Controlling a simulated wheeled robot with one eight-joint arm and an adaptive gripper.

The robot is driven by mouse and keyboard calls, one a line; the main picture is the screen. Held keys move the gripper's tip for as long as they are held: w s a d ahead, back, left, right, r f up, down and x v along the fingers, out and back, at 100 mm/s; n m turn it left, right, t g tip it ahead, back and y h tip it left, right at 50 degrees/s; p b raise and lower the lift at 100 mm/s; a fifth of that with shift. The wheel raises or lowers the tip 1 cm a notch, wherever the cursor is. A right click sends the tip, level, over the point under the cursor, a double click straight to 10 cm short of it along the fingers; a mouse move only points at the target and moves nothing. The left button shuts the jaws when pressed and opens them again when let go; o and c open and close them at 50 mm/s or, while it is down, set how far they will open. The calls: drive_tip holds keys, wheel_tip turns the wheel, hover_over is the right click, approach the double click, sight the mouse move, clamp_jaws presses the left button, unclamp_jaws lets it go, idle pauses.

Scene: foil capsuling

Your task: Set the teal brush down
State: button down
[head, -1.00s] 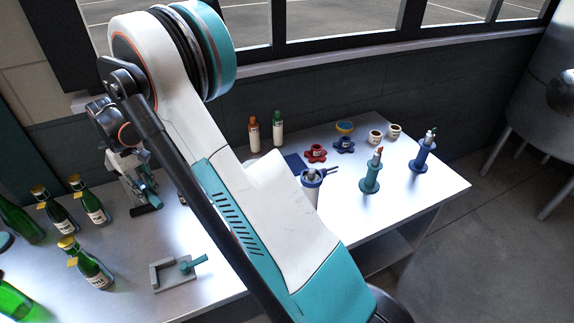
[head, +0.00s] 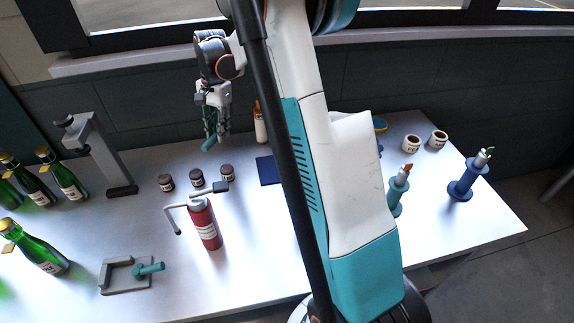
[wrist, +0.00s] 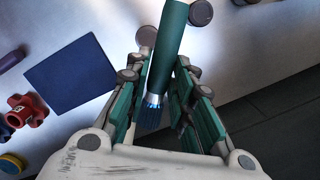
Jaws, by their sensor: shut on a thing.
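My gripper (head: 217,128) is shut on the teal brush (head: 209,143) and holds it above the back of the table, near the dark wall. In the wrist view the brush's teal handle (wrist: 171,40) runs between the two fingers, with its blue bristles (wrist: 151,113) toward the palm. A dark blue mat (head: 268,170) lies flat on the table, to the right of the gripper in the head view. It also shows in the wrist view (wrist: 70,75), left of the fingers, with its visible surface bare. My arm hides part of the table right of the mat.
Several dark-lidded jars (head: 197,178) and a red canister (head: 205,224) stand in front of the gripper. An orange-topped bottle (head: 260,125) stands close to its right. A grey stand (head: 97,155) and green bottles (head: 70,178) are at left. A red knob (wrist: 25,111) lies beyond the mat.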

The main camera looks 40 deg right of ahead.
drive_tip(key=s+d+r+m+t, duration=0.2)
drive_tip(key=s+d+r+m, duration=0.2)
drive_tip(key=s+d+m, duration=0.5)
drive_tip(key=r+m+h, duration=0.1)
drive_tip(key=r+m, duration=0.1)
drive_tip(key=m, duration=0.8)
hover_over(286, 165)
drive_tip(key=f+b, duration=0.2)
drive_tip(key=f, duration=0.4)
drive_tip(key=f+b, duration=0.2)
drive_tip(key=f, duration=0.5)
drive_tip(key=f+b, duration=0.1)
drive_tip(key=f, duration=0.6)
drive_tip(key=shift+s+b, duration=0.3)
drive_tip(key=shift+b, duration=0.1)
drive_tip(key=shift+f, duration=0.15)
drive_tip(key=c, duration=1.4)
unclamp_jaws()
drive_tip(key=shift+r, duration=0.2)
